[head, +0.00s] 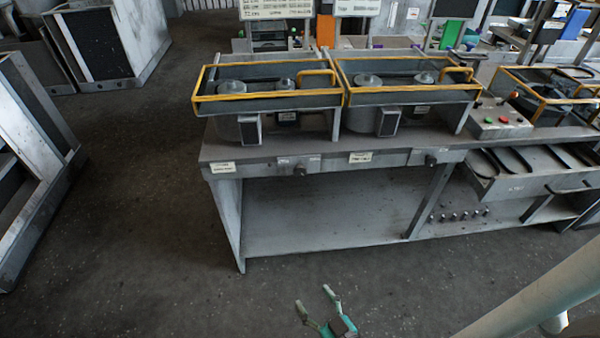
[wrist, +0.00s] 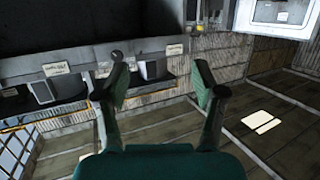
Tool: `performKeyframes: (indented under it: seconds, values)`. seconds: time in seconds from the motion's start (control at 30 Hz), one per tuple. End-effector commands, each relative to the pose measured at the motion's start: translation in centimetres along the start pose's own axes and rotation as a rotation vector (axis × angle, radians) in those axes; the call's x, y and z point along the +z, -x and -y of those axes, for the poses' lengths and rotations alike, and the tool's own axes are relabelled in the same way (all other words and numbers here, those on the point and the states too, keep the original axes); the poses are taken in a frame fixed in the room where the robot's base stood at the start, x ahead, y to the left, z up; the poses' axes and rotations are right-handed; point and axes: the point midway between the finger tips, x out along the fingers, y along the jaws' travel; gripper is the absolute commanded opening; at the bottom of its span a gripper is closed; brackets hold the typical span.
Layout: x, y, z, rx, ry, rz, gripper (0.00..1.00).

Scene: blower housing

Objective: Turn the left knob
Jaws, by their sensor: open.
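The left knob (head: 300,169) is a small dark knob on the front edge of the grey workbench (head: 255,205), between two pale labels. A similar right knob (head: 431,160) sits further right on the same edge. My gripper (head: 314,297) is low in the head view, in front of the bench and well apart from both knobs. Its two fingers are spread with nothing between them. In the wrist view my gripper (wrist: 161,83) is also open and empty. A small dark knob (wrist: 117,56) shows beyond its left finger there; I cannot tell for certain which one.
Two yellow-railed housings (head: 266,98) stand on the bench top. A control box (head: 497,118) with red and green buttons is to their right. A metal frame (head: 35,150) stands at the left. The floor (head: 140,230) left and front of the bench is clear.

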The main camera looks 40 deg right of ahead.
Motion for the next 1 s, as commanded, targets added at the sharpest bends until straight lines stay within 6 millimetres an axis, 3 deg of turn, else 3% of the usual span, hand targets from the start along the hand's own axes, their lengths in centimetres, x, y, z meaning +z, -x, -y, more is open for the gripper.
performKeyframes:
  seconds: [0.03,0.27,0.5,0.7,1.0]
  values:
    - [-0.4,-2.1,-0.5,0.025,-0.005,-0.014,0.69]
    - [-2.6,-10.4,-3.6,0.149,-0.032,-0.068,0.69]
    - [-7.2,-18.2,-7.7,0.291,-0.072,-0.157,0.69]
    - [-10.8,-22.0,-10.3,0.376,-0.098,-0.223,0.69]
    - [-12.3,-23.9,-11.6,0.406,-0.108,-0.249,0.69]
